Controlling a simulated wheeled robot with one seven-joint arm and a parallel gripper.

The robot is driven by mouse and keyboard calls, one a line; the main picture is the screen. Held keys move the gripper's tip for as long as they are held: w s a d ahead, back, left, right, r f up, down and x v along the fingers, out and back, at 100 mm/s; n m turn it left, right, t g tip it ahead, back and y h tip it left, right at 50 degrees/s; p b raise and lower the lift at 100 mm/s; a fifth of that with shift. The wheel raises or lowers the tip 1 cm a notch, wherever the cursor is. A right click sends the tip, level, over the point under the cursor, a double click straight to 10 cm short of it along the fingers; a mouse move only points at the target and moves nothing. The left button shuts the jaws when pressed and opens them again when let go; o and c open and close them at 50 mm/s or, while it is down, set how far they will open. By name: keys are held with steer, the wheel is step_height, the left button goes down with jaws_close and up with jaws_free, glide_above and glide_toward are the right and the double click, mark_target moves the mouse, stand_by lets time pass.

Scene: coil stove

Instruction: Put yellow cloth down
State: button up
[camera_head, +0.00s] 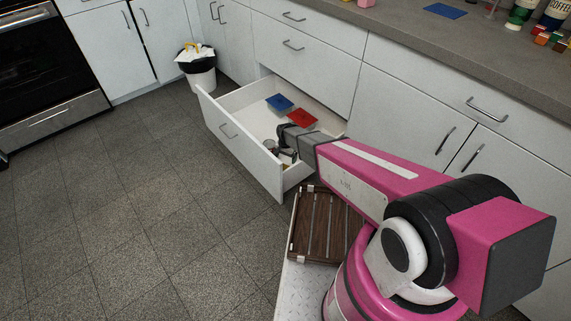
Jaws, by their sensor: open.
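My gripper (284,154) reaches down into the open drawer (231,127), near its front right inner corner. The jaws are open. They are small and partly hidden by my own wrist, so what lies directly beneath them is hard to see. I cannot clearly make out a yellow cloth; only a small pale patch shows by the fingers. A blue cloth (280,102) lies flat in the drawer toward the back. A red cloth (302,118) lies flat to the right of it, beyond my gripper.
A bin (201,79) with a black liner and some white and yellow waste stands by the cabinets. Another blue flat piece (445,11) lies on the grey counter (405,27), with bottles and jars at right. A black oven (45,60) is at left. The tiled floor is clear.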

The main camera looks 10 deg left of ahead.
step_height(320, 180, up, 2)
steer(key=shift+r, duration=0.25)
steer(key=shift+w+a, duration=0.1)
steer(key=shift+w, duration=0.05)
stand_by(0.4)
